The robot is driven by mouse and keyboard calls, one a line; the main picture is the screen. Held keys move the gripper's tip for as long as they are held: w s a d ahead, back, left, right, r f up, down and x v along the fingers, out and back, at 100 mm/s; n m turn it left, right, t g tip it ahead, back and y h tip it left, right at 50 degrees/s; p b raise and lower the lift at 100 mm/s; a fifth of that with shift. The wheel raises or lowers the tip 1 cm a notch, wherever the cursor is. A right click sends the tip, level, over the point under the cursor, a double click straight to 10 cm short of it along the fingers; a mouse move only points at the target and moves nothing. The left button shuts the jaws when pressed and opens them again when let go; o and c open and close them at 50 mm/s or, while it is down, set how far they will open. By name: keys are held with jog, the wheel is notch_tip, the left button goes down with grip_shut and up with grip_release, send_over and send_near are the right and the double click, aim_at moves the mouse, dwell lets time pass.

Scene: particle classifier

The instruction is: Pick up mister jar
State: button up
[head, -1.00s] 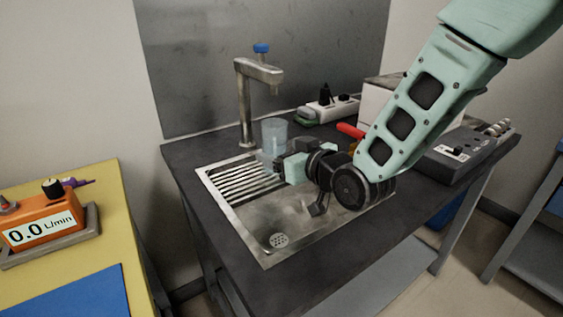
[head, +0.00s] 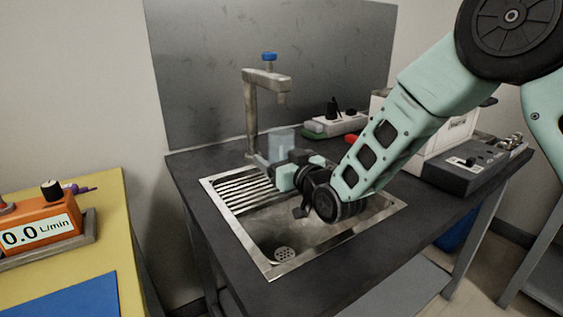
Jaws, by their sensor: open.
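A pale blue, see-through jar (head: 281,141), which I take for the mister jar, stands upright at the back edge of the sink, right of the tap. Its lower part is hidden behind my gripper. My gripper (head: 262,164) is low over the ribbed drainboard, pointing left and back, in front of the jar. Its jaws are open. I cannot tell whether a finger touches the jar or whether the jar is between the fingers.
The metal tap (head: 250,110) with a blue knob rises just left of the jar. A power strip (head: 336,123), a white box (head: 440,140) and a grey control unit (head: 470,163) stand to the right. The sink basin (head: 275,235) is empty. A yellow table (head: 100,215) is at left.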

jog(key=shift+w+a, duration=0.2)
jog(key=shift+w, duration=0.05)
jog(key=c, duration=1.2)
jog(key=shift+c, duration=0.5)
jog(key=shift+r, duration=0.15)
